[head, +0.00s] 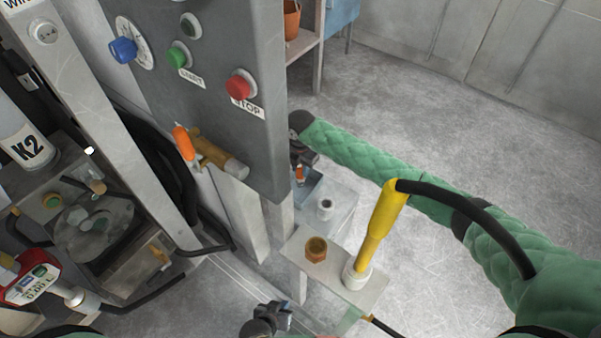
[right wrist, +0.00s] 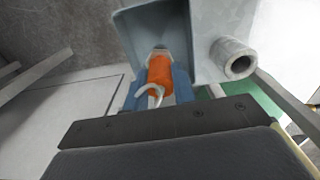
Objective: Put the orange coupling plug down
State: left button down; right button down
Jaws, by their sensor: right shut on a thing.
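The orange coupling plug (right wrist: 160,76) is a short orange cylinder with a pale hook-shaped ring at its near end. In the right wrist view it sits between the blue fingers of my right gripper (right wrist: 158,92), which is shut on it. The plug's far end is at the mouth of a grey-blue tray (right wrist: 140,28); I cannot tell whether it touches the tray. In the head view the plug (head: 300,174) is small, below my right gripper and above the tray (head: 313,187). My left gripper (head: 275,314) is at the bottom edge, away from the plug; its jaws are unclear.
A pale socket (head: 325,209) stands beside the tray. A yellow handle (head: 380,230) with a black hose stands upright in a shelf holder, next to a copper-coloured fitting (head: 316,249). The grey control panel (head: 220,80) is left of the tray. Open floor lies behind.

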notch_tip(320, 180, down, 3)
jog(key=shift+r, duration=0.1)
jog(key=c, duration=1.1)
grip_release()
jog(key=shift+c, duration=0.2)
notch_tip(320, 180, up, 12)
jog(key=shift+r, duration=0.1)
